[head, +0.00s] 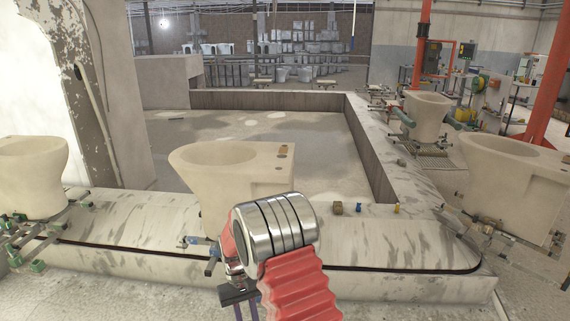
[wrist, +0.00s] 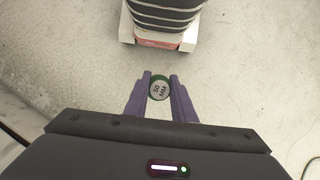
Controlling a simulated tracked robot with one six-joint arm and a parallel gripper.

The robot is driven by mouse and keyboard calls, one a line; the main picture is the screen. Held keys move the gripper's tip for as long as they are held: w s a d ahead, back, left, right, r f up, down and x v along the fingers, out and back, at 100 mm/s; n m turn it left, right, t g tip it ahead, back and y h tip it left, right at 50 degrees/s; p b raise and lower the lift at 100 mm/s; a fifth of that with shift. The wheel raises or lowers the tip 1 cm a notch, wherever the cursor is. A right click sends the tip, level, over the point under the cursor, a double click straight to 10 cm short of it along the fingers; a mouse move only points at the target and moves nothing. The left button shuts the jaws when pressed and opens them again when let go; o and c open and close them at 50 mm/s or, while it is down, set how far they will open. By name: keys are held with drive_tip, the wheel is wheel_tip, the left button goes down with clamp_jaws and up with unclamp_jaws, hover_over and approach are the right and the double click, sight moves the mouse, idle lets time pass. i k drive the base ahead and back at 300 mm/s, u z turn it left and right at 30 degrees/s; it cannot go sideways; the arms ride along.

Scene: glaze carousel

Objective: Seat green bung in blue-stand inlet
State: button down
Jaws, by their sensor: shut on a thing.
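In the wrist view, my gripper (wrist: 160,82) is shut on the green bung (wrist: 159,88), a round plug with a green rim and a pale face marked "50 MM". In the head view, my gripper's purple fingers point down at the bottom edge, and the bung does not show. A cream toilet pan (head: 215,190) stands behind my arm on the stand with blue ends (head: 190,240). My arm hides much of this stand and the pan's lower part. The pan's rear deck has small dark openings; I cannot tell which is the inlet. The held bung is apart from the pan.
Another pan (head: 30,175) stands on a green-ended stand (head: 37,266) at left. More pans (head: 427,115) stand at right. Small brown (head: 337,208), blue (head: 359,207) and yellow (head: 396,208) pieces sit on the pale carousel ledge (head: 120,225). The floor before the ledge looks clear.

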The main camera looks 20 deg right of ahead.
sight(222, 175)
drive_tip(key=u, duration=0.05)
drive_tip(key=i, duration=0.95)
